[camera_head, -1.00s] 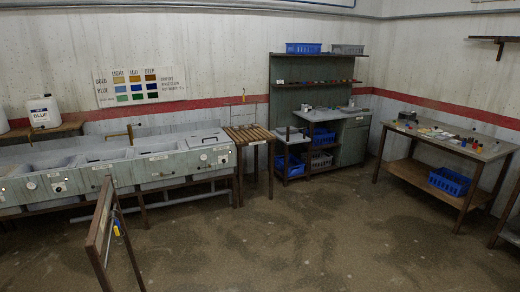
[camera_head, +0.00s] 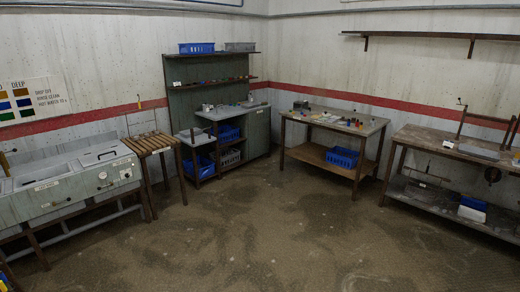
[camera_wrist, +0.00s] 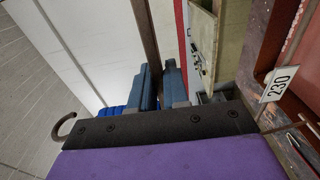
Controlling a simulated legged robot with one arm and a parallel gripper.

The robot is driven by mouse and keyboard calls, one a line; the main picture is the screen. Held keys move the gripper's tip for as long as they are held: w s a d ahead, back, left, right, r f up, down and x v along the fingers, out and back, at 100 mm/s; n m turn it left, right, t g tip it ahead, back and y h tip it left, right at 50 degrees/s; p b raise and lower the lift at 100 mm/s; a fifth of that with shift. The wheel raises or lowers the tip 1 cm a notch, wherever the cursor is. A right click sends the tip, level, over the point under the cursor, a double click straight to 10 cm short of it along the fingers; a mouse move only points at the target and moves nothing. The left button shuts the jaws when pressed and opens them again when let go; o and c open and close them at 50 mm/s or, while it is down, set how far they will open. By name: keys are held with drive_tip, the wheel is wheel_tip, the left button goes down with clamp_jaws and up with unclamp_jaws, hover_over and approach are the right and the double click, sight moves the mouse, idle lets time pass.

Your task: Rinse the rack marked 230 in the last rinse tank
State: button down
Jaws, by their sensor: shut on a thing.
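My gripper is not clearly visible in the head view. The grey tank line (camera_head: 60,195) stands at the left of the head view, cut off by the edge. Its rightmost part has a lid (camera_head: 106,155). The tank labels are too small to read.
A slatted wooden stand (camera_head: 148,144) adjoins the tank line. A green cabinet (camera_head: 256,130) stands in the corner. A table (camera_head: 335,118) with small items is right of it, and a long bench (camera_head: 425,140) is at far right. The middle floor (camera_head: 260,235) is clear.

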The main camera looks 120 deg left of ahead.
drive_tip(key=s+a+b, duration=0.5)
drive_tip(key=s+a, duration=0.1)
drive_tip(key=s, duration=0.4)
drive_tip(key=s+a+b, duration=0.5)
drive_tip(key=s+a, duration=0.1)
drive_tip(key=s, duration=0.4)
drive_tip(key=shift+a+b, duration=0.3)
drive_tip(key=shift+b, duration=0.1)
idle(1.0)
drive_tip(key=shift+s+r, duration=0.1)
drive_tip(key=shift+r, duration=0.05)
